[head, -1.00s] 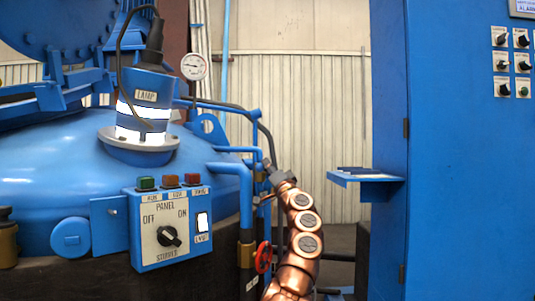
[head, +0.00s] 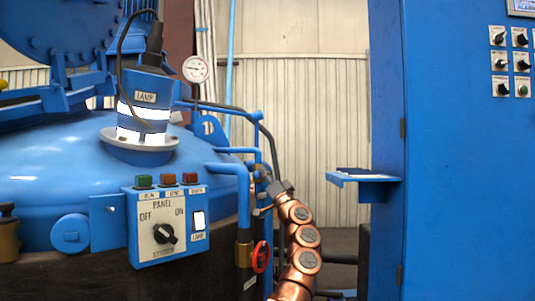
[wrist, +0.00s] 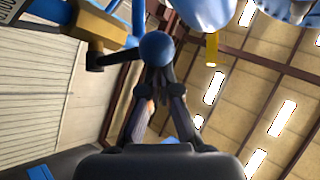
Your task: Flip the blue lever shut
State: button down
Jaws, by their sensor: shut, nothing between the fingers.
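My gripper (head: 264,178) is by the blue pipes right of the furnace lid in the head view, with its fingers small and partly lost among the pipes. In the wrist view my gripper (wrist: 158,78) has its fingers together with nothing between them. A round blue knob (wrist: 157,48), which looks like the end of the blue lever, shows right at the fingertips. I cannot tell whether they touch. A dark stem runs left from behind the knob to a brass valve body (wrist: 102,27). I cannot make out the lever clearly in the head view.
A blue panel box (head: 166,225), a red handwheel (head: 261,257) and a pressure gauge (head: 196,68) are near the pipes. A tall blue cabinet (head: 455,150) with a small shelf (head: 362,178) stands at right. A yellow handle (wrist: 211,50) shows in the wrist view.

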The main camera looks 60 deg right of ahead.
jog(key=shift+w+f, duration=0.1)
jog(key=shift+f, duration=0.15)
dwell(0.5)
notch_tip(320, 180, up, 4)
jog(key=s+d+p, duration=0.1)
jog(key=s+p, duration=0.1)
jog(key=p, duration=0.2)
jog(key=d+b+v, duration=0.1)
jog(key=b+v, duration=0.2)
jog(key=v, duration=0.7)
jog(key=shift+f, duration=0.4)
jog(key=shift+a, duration=0.1)
jog(key=shift+s, duration=0.1)
dwell(0.4)
